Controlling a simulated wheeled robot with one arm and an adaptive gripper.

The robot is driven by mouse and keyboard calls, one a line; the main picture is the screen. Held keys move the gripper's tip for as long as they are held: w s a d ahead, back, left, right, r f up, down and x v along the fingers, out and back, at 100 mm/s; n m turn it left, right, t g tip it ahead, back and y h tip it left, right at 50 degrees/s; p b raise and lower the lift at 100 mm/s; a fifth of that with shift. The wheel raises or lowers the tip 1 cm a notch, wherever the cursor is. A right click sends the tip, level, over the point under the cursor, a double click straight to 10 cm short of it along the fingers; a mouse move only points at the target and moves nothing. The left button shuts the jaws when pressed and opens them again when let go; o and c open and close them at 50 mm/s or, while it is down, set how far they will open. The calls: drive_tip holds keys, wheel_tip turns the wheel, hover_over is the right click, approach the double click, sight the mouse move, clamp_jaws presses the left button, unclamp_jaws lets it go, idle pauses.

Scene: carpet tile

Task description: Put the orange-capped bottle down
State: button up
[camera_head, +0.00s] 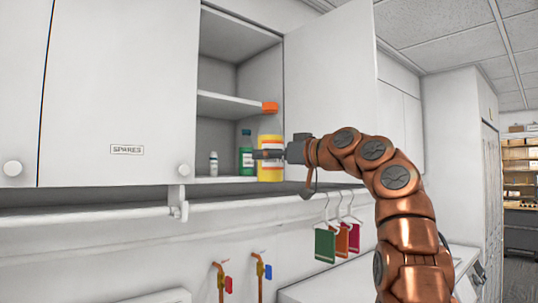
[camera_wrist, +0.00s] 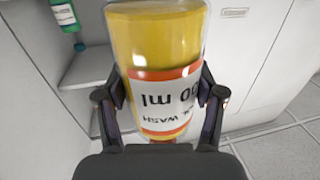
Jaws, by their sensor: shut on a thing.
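The orange-capped bottle (camera_head: 270,170) is yellow with a white and orange label, and its orange cap (camera_head: 270,107) is at the top. It is upright in the open cabinet's mouth, its base near the lower shelf's front edge. I cannot tell whether it touches the shelf. My gripper (camera_head: 268,154) reaches in from the right and is shut around the bottle's body. In the wrist view the bottle (camera_wrist: 155,40) fills the middle, its label upside down, with a finger of my gripper (camera_wrist: 163,88) on each side.
A green bottle (camera_head: 246,160) and a small white bottle (camera_head: 213,164) stand left of it on the lower shelf (camera_head: 225,180). An upper shelf (camera_head: 230,104) is above. The open door (camera_head: 330,90) is at the right. Hangers with coloured cloths (camera_head: 325,245) hang below.

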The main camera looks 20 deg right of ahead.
drive_tip(key=shift+w+d+f+m+t+h, duration=0.15)
drive_tip(key=shift+w+d+f+m+h, duration=0.15)
drive_tip(key=shift+w+d, duration=0.3)
drive_tip(key=shift+w+d+f+m+t+h, duration=0.1)
drive_tip(key=shift+w+d+f+t+h, duration=0.1)
drive_tip(key=shift+w+d+f, duration=0.25)
drive_tip(key=shift+w+d, duration=0.1)
drive_tip(key=shift+w, duration=0.15)
